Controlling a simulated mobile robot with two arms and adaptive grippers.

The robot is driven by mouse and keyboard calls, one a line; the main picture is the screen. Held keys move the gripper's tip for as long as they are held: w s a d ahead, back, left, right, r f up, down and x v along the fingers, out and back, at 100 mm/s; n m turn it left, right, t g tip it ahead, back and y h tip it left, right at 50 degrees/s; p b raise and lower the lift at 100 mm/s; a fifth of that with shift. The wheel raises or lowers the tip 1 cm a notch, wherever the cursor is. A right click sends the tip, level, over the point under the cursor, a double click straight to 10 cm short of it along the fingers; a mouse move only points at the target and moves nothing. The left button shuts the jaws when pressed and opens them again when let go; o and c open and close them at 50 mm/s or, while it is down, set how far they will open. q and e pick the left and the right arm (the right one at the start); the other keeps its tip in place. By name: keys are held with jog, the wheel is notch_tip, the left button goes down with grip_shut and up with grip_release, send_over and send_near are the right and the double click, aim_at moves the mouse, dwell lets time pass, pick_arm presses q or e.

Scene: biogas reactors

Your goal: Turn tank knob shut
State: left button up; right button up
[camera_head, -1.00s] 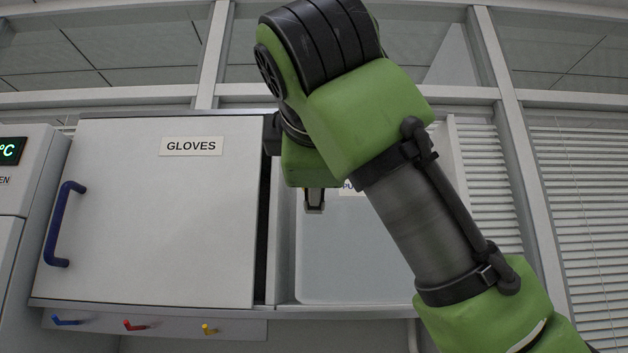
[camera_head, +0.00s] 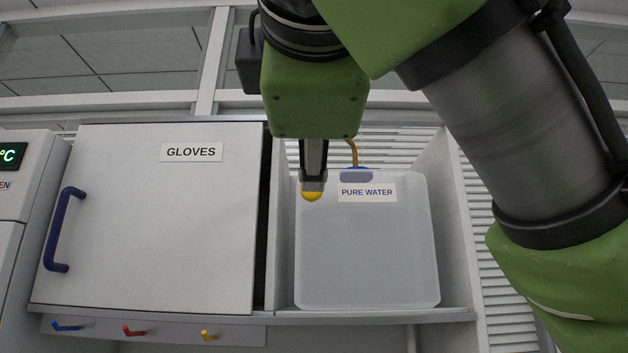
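The tank is a pale translucent container (camera_head: 366,250) labelled PURE WATER, standing in the right-hand cabinet bay. It has a blue cap (camera_head: 356,175) on top. A small rounded yellow piece, which looks like the tank knob (camera_head: 312,197), shows at the tank's upper left. My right gripper (camera_head: 313,183) points down there, its fingertips right at the yellow piece. The fingers are seen edge-on, so I cannot tell whether they are open, shut, or gripping it. My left gripper is not in view.
A closed white cabinet door (camera_head: 150,225) labelled GLOVES with a blue handle (camera_head: 62,230) is at left. Blue, red and yellow hooks hang below it. A yellow hose (camera_head: 352,152) rises behind the tank. The bay's right wall (camera_head: 458,235) stands beside the tank.

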jog(key=shift+s+d+f, duration=0.15)
jog(key=shift+s, duration=0.05)
jog(key=shift+s, duration=0.1)
